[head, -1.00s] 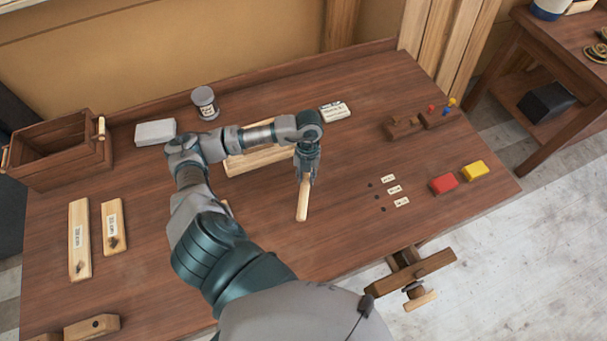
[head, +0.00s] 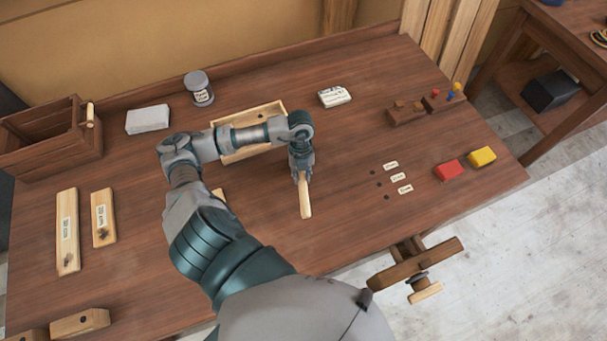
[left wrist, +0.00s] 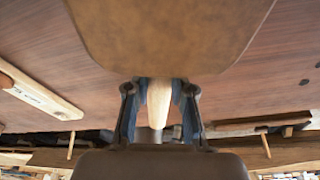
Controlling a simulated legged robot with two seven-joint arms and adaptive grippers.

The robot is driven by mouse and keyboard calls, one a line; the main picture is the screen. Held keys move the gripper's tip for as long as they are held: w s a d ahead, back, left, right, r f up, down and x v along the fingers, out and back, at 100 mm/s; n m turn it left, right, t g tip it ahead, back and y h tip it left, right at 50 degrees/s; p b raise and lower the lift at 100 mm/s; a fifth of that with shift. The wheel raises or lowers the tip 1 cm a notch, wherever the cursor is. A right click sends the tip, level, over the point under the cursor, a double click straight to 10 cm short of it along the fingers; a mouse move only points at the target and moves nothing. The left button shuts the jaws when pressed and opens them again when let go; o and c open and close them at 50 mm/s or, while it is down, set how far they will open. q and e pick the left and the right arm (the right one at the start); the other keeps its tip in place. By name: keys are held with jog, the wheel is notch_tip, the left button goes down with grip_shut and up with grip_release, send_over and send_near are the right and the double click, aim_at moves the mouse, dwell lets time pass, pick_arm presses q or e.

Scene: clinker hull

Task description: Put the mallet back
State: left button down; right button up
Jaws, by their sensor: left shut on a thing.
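My left gripper (head: 303,178) is shut on the mallet, over the middle of the table. The mallet's pale wooden handle (head: 306,200) sticks out of the fingers toward the table's front edge. In the left wrist view the handle (left wrist: 158,103) lies between the two fingers. A large brown rounded form (left wrist: 170,35) fills the top of that view and looks like the mallet's head. The head view does not show the mallet's head clearly. I cannot tell how high the mallet is above the table. My right gripper is not in view.
A pale wooden tray (head: 245,154) lies partly behind my left arm. A wooden crate (head: 50,148), grey block (head: 147,119) and jar (head: 199,88) stand at the back left. Red (head: 449,171) and yellow (head: 482,157) blocks lie right.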

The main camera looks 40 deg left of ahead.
pick_arm(q)
jog(key=shift+a+f, duration=0.1)
jog(key=shift+a, duration=0.05)
jog(key=shift+d, duration=0.55)
jog(key=shift+f, duration=0.2)
jog(key=shift+a+f+b, duration=0.1)
jog(key=shift+b, duration=0.2)
jog(key=c, duration=1.2)
grip_release()
jog(key=shift+a, duration=0.15)
jog(key=shift+o, duration=1.4)
jog(key=shift+a, duration=0.1)
jog(key=shift+d+r+p, duration=0.25)
jog(key=shift+r+p, duration=0.2)
jog(key=shift+r, duration=0.1)
jog(key=r+p, duration=0.5)
jog(key=r, duration=0.2)
jog(key=shift+a, duration=0.2)
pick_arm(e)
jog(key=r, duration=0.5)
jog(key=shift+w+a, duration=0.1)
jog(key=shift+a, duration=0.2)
pick_arm(q)
jog(key=shift+d, duration=0.1)
